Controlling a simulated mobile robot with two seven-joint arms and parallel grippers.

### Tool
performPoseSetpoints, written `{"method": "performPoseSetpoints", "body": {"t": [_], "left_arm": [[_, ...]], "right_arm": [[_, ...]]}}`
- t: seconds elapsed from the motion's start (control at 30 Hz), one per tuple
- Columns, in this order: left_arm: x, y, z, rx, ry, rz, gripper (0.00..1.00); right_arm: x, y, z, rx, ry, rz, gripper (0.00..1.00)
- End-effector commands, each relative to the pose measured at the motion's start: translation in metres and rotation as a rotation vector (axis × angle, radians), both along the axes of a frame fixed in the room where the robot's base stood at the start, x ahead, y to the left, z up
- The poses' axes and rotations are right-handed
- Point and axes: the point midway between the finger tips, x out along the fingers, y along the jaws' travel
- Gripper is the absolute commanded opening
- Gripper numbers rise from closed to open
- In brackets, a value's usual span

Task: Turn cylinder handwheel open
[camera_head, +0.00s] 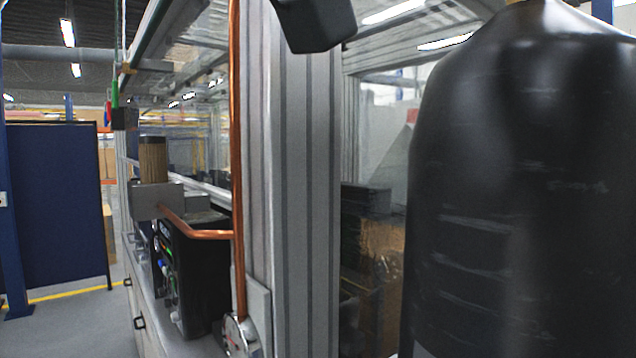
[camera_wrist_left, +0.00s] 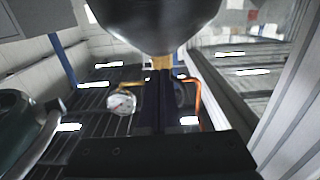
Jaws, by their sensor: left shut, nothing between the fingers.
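The black gas cylinder (camera_head: 525,190) stands upright at the right of the head view, with a sliver of its brass neck at the top edge. In the left wrist view the cylinder's rounded shoulder (camera_wrist_left: 155,22) is at the top, with the brass valve (camera_wrist_left: 162,62) below it. My left gripper (camera_wrist_left: 158,76) is shut and empty, its dark fingers pointing at the valve and partly hiding it. A dark rounded shape behind the fingers may be the handwheel; I cannot tell whether they touch it. My right gripper is not in view.
A round white gauge (camera_wrist_left: 121,103) is left of the fingers and a copper pipe (camera_wrist_left: 198,98) right of them. In the head view, an aluminium frame post (camera_head: 308,200) with a vertical copper pipe (camera_head: 236,150) stands left of the cylinder. A black device (camera_head: 190,275) sits on a bench.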

Motion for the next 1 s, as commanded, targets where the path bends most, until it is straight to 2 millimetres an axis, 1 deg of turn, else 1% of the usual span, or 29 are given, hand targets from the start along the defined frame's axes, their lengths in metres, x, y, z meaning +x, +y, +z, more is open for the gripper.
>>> {"method": "performPoseSetpoints", "body": {"t": [0.1,0.23,0.57,0.67,0.77,0.87,0.9,0.97,1.0], "left_arm": [[-0.009,0.013,-0.001,-0.001,0.001,0.001,0.0],[-0.016,0.022,-0.001,0.0,0.002,0.001,0.0],[-0.018,0.024,-0.001,0.002,0.004,0.001,0.0],[-0.015,0.027,-0.009,0.002,0.022,0.014,0.0],[-0.007,0.039,-0.034,0.006,0.077,0.056,0.0],[0.003,0.061,-0.078,0.024,0.171,0.133,0.0],[0.006,0.073,-0.1,0.037,0.218,0.173,0.0],[0.007,0.091,-0.136,0.064,0.289,0.232,0.0],[0.005,0.104,-0.16,0.088,0.341,0.272,0.0]], "right_arm": [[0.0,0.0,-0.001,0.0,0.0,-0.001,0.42],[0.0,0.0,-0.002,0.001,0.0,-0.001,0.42],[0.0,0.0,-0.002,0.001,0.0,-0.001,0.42],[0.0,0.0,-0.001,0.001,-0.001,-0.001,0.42],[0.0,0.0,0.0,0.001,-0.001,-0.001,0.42],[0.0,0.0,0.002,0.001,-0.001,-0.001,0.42],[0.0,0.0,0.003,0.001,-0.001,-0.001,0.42],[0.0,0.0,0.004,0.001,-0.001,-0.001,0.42],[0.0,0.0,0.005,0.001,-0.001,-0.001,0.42]]}}
